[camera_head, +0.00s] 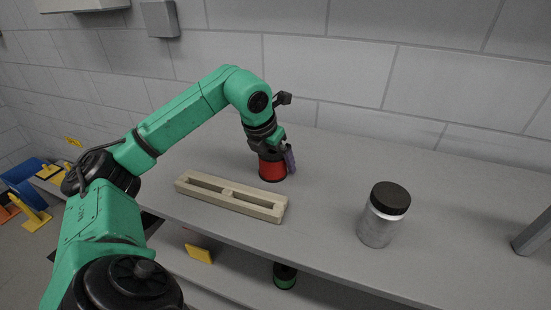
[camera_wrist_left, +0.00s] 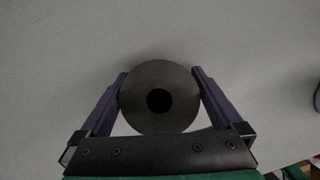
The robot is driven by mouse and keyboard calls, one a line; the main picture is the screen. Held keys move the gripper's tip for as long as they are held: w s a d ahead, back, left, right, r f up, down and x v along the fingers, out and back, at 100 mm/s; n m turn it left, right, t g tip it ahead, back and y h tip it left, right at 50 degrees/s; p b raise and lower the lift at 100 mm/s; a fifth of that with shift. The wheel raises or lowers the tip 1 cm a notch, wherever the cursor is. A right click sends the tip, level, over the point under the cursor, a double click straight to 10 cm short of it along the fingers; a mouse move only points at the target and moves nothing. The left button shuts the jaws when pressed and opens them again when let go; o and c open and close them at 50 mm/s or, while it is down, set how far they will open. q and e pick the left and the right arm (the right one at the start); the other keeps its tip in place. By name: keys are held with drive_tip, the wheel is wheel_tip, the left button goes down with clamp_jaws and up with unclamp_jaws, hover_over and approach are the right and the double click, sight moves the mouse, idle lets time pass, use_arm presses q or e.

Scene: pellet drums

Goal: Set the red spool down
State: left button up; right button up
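The red spool (camera_head: 271,170) is upright at the grey bench top (camera_head: 330,200), behind the right end of a beige slotted rack. My left gripper (camera_head: 276,158) comes down over it from above. In the left wrist view, the spool's grey round end with a dark centre hole (camera_wrist_left: 135,100) sits between the two purple fingers of the left gripper (camera_wrist_left: 160,82). Both fingers appear to touch its sides. The spool's underside is hidden, so I cannot tell whether it rests on the bench or is just above it. My right gripper is not in view.
A grey jar with a black lid (camera_head: 380,222) stands to the right. A green spool (camera_head: 285,275) and a yellow piece (camera_head: 199,254) are on the lower shelf. A tiled wall backs the bench; its right half is mostly clear.

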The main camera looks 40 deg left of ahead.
use_arm(q)
drive_tip(key=v, duration=1.2)
drive_tip(key=shift+r, duration=0.2)
drive_tip(key=shift+s, duration=0.1)
